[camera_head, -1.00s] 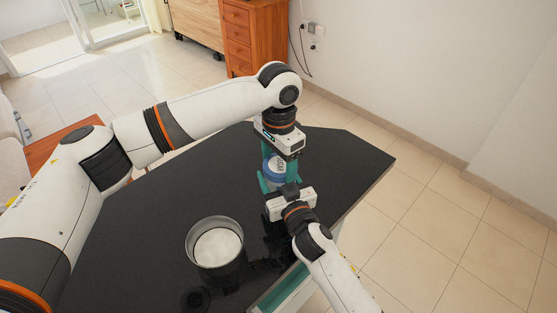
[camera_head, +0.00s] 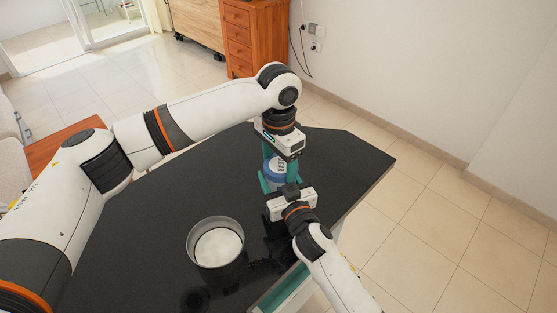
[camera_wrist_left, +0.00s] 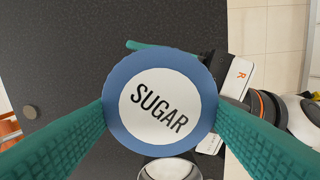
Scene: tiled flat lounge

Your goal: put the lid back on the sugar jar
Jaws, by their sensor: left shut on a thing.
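The sugar lid (camera_wrist_left: 160,106) is a round disc with a blue rim and a white face reading SUGAR. My left gripper (camera_wrist_left: 160,116) is shut on it, with a teal finger at each side of the rim. The lid (camera_head: 277,171) is partly hidden by the gripper in the head view. An open grey metal jar with white contents (camera_head: 217,246) stands on the black table, apart from the lid and nearer to me. Its rim also shows at the bottom of the left wrist view (camera_wrist_left: 171,169). My right gripper (camera_head: 277,187) is close beside the lid; its fingers are mostly hidden.
The black tabletop (camera_head: 150,225) is mostly clear to the left of the jar. The table's right edge (camera_head: 372,192) runs close past my right arm. A wooden drawer unit (camera_head: 250,38) stands behind.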

